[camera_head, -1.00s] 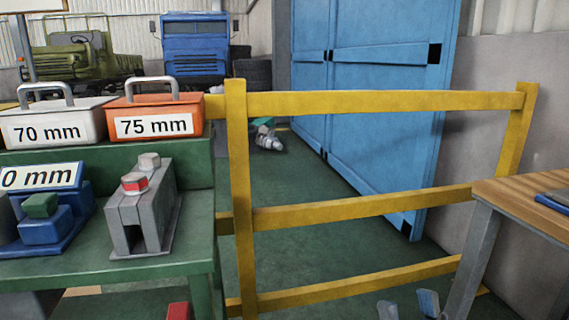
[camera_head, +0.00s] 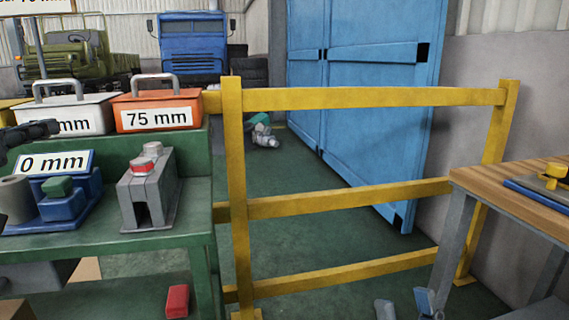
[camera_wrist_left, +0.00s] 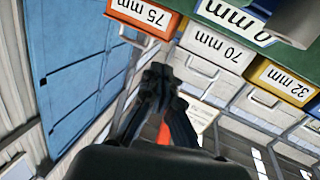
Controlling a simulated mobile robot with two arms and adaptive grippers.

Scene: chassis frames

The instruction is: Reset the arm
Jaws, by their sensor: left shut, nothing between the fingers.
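My left gripper (camera_head: 46,129) comes in at the left edge of the head view, in front of the white 70 mm box, and hides part of its label. In the left wrist view its dark fingers (camera_wrist_left: 160,76) are together and empty. The boxes appear upside down there. My right gripper is in neither view.
A white box (camera_head: 75,108) and an orange 75 mm box (camera_head: 157,112) stand on the green bench's (camera_head: 180,155) upper shelf. Blue and grey fixtures sit below. A yellow railing (camera_head: 345,201) crosses the middle. A wooden table (camera_head: 500,185) is at right. Blue doors (camera_head: 365,110) stand behind.

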